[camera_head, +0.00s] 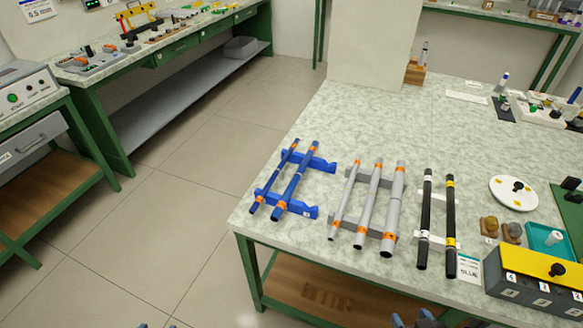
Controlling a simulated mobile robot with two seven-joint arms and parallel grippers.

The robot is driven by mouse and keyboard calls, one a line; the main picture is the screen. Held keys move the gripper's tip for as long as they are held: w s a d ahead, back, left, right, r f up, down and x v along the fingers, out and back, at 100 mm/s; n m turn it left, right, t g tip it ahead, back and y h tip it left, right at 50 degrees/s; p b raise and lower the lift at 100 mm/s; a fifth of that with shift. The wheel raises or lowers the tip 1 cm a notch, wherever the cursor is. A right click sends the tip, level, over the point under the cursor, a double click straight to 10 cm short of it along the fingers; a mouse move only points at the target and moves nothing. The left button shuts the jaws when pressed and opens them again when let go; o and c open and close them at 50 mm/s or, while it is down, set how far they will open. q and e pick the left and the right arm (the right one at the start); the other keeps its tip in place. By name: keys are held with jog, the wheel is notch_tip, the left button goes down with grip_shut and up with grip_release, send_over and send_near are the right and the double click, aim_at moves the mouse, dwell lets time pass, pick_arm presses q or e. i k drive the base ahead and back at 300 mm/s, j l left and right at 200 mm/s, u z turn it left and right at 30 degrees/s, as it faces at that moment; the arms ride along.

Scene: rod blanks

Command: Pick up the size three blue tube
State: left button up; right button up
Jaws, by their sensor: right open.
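Two blue tubes with orange bands lie side by side on a blue rack (325,166) at the left of the near table. The left blue tube (276,172) is thinner and the right blue tube (293,186) is thicker. The rack's right end is bare. I cannot read a size on either tube. My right gripper (424,319) is open at the bottom edge, mostly cut off, in front of the table and well apart from the tubes. Only small tips of my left gripper (157,326) show at the bottom edge.
Right of the blue rack lie three grey tubes (371,195) on a grey rack and two black tubes (426,210) on a white rack. A card reading "BLUE" (467,268) is beside a grey and yellow box (540,260). The table's back left is clear.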

aim_at(279, 206)
jog(key=j+u, duration=0.2)
jog(key=j, duration=1.35)
